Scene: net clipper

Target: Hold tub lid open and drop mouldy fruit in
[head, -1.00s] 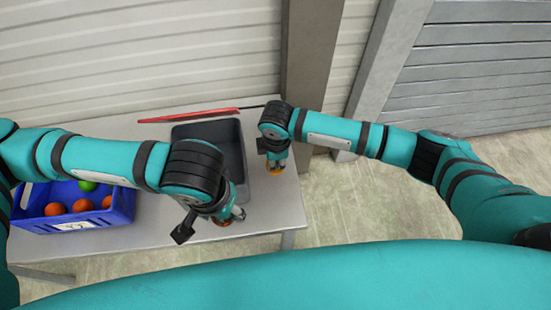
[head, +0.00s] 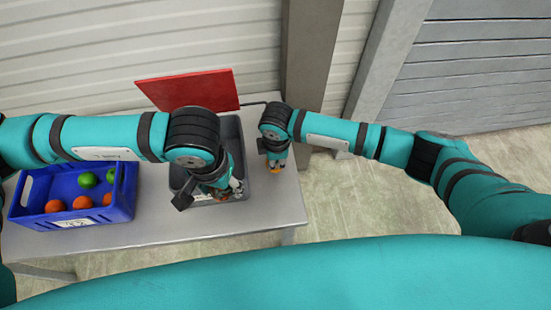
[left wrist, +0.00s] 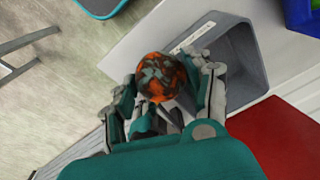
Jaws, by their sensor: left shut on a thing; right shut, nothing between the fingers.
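My left gripper (head: 234,190) is shut on the mouldy fruit, an orange ball with grey-green patches (left wrist: 161,76). In the head view it is over the near part of the grey tub (head: 240,135); in the left wrist view the fruit appears beside the tub's labelled rim (left wrist: 192,36). The tub's red lid (head: 190,90) stands raised at the back; it also shows in the left wrist view (left wrist: 285,140). My right gripper (head: 276,164) is shut and empty, low over the table right of the tub, near a dark rod (head: 255,103) by the lid. Its fingertips are small and partly hidden.
A blue crate (head: 70,218) on the left of the table (head: 160,228) holds several orange and green fruits. The table's front strip is bare. A brown post (head: 308,60) and a shuttered wall stand behind.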

